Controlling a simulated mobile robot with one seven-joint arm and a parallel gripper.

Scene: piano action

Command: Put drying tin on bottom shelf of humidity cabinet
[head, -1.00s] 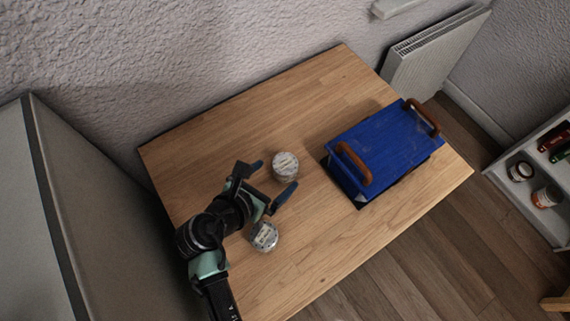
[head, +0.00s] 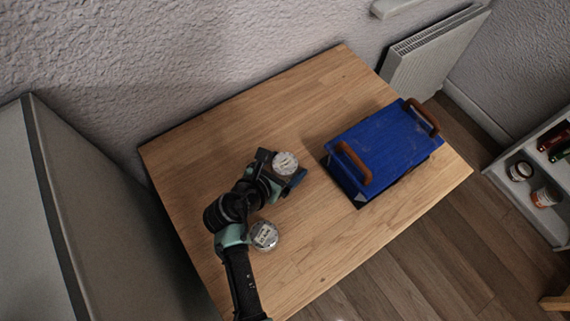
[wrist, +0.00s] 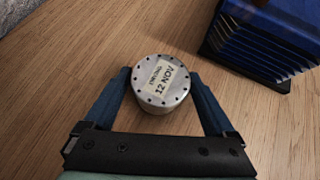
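A round metal tin (head: 285,162) with a pale label stands on the wooden table. In the wrist view this tin (wrist: 161,82) has a dotted rim and a label reading "12 NOV"; its smaller upper line is hard to read. My gripper (head: 282,168) is open around it, one finger on each side; the fingertips (wrist: 160,75) are very near its sides, and contact cannot be told. A second, similar labelled tin (head: 264,235) stands beside my arm. A tall grey cabinet-like body (head: 105,205) is at the left; its inside is hidden. I cannot tell whether it is the humidity cabinet.
A blue ribbed box (head: 385,145) with two brown handles sits at the table's right, close to the tin; its ribs show in the wrist view (wrist: 265,45). A white shelf unit (head: 522,205) with jars stands far right. The table's (head: 225,125) back left is clear.

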